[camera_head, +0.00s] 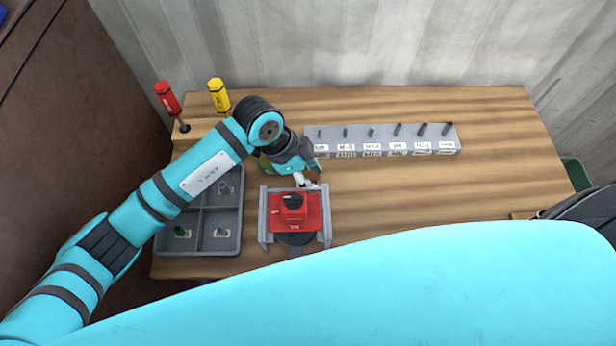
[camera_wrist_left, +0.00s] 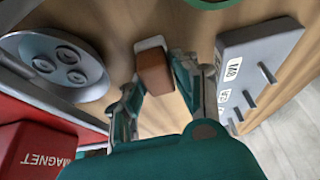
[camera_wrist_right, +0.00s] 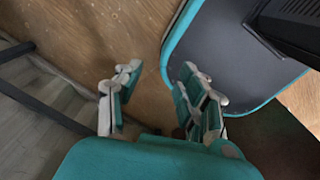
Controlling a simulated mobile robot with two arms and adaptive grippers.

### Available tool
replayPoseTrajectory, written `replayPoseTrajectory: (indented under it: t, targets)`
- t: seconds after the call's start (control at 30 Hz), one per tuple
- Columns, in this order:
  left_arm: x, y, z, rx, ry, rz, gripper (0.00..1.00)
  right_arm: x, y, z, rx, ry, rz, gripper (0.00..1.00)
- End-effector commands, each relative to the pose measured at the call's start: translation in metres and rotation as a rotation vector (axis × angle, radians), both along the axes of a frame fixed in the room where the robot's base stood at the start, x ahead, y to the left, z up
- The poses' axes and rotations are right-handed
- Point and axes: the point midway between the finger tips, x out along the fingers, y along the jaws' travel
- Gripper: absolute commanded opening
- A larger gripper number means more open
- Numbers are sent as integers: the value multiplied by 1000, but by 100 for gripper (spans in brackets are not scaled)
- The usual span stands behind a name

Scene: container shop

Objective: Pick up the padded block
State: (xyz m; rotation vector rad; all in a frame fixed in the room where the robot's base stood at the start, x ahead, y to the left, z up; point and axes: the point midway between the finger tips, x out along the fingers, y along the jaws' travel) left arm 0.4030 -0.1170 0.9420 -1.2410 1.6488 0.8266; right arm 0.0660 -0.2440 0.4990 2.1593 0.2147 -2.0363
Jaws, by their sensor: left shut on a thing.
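The padded block (camera_wrist_left: 154,72), brown with a pale pad at its far end, sits between the fingers of my left gripper (camera_wrist_left: 162,82) in the left wrist view. The fingers are shut on its two sides, just over the wooden table. In the head view my left gripper (camera_head: 308,178) is behind the red magnet block (camera_head: 293,205), and the padded block cannot be made out clearly there. My right gripper (camera_wrist_right: 158,85) shows only in the right wrist view. Its fingers are apart with nothing between them.
A grey sorting tray (camera_head: 243,207) is left of the red magnet block's holder. A grey rack with labelled pegs (camera_head: 350,133) stands behind. Red (camera_head: 168,99) and yellow (camera_head: 218,93) screwdrivers stand back left. My teal arm hides the front edge.

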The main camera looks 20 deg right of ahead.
Motion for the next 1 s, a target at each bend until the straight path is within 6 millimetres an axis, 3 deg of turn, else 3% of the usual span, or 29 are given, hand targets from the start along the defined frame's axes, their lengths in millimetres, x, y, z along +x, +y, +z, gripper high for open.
replayPoseTrajectory:
  t: [0.33,0.7,1.0]
  targets:
    - [1,1,7,0,-2,0,0,29,7,-1,12,-47,-4,40]
    - [1,0,76,1,-5,0,0,23,16,-20,21,-37,-7,40]
    - [0,1,100,1,0,0,0,16,9,-24,12,-26,-4,40]
